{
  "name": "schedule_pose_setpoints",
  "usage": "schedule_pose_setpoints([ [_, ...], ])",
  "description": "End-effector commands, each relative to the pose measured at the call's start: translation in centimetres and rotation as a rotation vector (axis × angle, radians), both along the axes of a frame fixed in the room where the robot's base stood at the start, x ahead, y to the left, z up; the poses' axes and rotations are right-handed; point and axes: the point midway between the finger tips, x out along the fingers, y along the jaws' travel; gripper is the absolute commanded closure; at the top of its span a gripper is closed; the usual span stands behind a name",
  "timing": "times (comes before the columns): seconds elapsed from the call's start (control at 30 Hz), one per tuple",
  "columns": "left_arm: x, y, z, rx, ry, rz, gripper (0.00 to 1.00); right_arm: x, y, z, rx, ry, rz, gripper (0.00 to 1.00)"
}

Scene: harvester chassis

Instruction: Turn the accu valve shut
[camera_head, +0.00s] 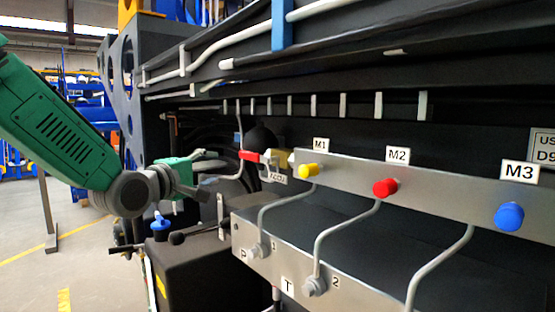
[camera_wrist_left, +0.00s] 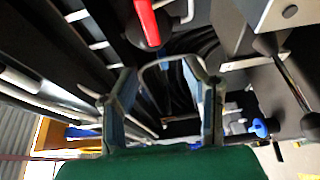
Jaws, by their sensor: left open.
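The accu valve's red handle (camera_head: 249,155) sticks out to the left beside a yellow part (camera_head: 279,158), above the partly hidden ACCU label (camera_head: 278,178). In the left wrist view the red handle (camera_wrist_left: 148,20) is at the top, beyond the fingertips, pointing up the picture. My left gripper (camera_head: 222,166) is just left of the handle in the head view. In the wrist view its two fingers (camera_wrist_left: 160,72) are spread apart, with no handle between them. A thin grey curved pipe shows between the fingertips there. My right gripper is in neither view.
A metal rail carries yellow M1 (camera_head: 309,170), red M2 (camera_head: 385,187) and blue M3 (camera_head: 509,216) caps. A lower block (camera_head: 300,262) has curved pipes. A blue-topped knob (camera_head: 160,222) and a black lever (camera_head: 190,236) are below my gripper. Open floor lies left.

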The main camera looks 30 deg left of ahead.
Motion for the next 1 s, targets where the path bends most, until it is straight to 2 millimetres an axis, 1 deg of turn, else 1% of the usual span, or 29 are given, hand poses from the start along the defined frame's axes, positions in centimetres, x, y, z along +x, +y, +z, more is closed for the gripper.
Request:
schedule_pose_setpoints([
  [0.03,0.1,-0.1,0.5,-0.006,-0.009,-0.001,0.59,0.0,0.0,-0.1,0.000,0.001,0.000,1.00],
  [0.17,1.4,-0.4,0.4,-0.005,-0.010,-0.001,0.59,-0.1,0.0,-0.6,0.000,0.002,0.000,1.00],
  [0.27,3.3,-0.2,0.1,-0.006,-0.008,-0.001,0.59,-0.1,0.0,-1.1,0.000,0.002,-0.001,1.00],
  [0.5,8.7,0.3,0.0,-0.007,-0.004,-0.001,0.59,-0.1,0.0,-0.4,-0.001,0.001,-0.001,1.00],
  [0.7,12.0,0.2,0.1,-0.007,-0.005,-0.001,0.59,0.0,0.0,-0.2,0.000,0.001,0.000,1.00],
  [0.83,13.3,0.0,0.2,-0.006,-0.006,-0.001,0.59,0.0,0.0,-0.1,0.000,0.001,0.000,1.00],
  [1.0,13.9,-0.4,0.3,-0.006,-0.005,-0.001,0.59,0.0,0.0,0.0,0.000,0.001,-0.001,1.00],
])
